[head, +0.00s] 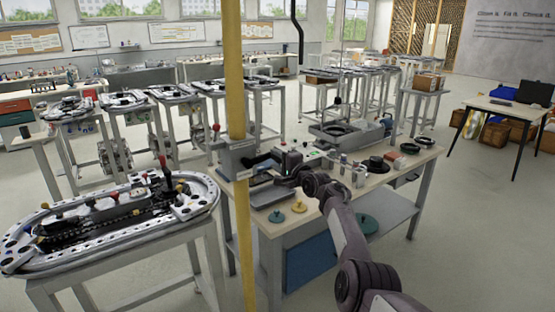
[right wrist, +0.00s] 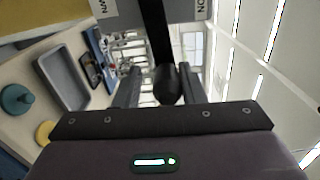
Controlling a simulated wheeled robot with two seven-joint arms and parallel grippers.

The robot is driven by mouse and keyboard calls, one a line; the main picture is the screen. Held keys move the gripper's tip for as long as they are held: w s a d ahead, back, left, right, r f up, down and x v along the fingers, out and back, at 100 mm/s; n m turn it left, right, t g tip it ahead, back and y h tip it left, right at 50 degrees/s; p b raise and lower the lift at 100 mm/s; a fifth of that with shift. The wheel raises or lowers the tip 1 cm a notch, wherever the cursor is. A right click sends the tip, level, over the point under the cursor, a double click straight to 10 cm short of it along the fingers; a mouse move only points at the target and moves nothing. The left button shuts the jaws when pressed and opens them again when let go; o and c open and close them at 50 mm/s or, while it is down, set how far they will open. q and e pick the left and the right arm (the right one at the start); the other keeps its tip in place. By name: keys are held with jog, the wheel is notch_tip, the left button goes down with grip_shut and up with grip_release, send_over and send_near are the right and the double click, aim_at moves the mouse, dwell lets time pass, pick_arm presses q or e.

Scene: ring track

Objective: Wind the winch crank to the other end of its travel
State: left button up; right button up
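The winch is a grey housing (head: 236,162) on an upright yellow post in the head view. Its black crank (head: 262,160) sticks out to the right of the housing, toward my right gripper (head: 284,167). In the right wrist view the dark crank arm (right wrist: 160,35) comes down from the top and ends in a round black knob (right wrist: 171,86). My right gripper shows there too (right wrist: 160,88), its fingers apart on either side of the knob. The knob is closer to the right finger, with a gap at the left one; contact cannot be told. My left gripper is out of view.
The yellow post (head: 233,80) stands before a workbench (head: 285,228) crowded with trays, knobs and small parts. A grey tray (right wrist: 62,78) shows in the wrist view. An oval track table (head: 110,220) stands at the left.

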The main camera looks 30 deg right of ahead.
jog(key=shift+o, duration=0.8)
jog(key=shift+r, duration=0.1)
jog(key=shift+s+r, duration=0.1)
jog(key=shift+s, duration=0.15)
jog(key=s, duration=0.7)
jog(key=shift+d, duration=0.3)
jog(key=shift+s+b, duration=0.1)
jog(key=shift+b, duration=0.25)
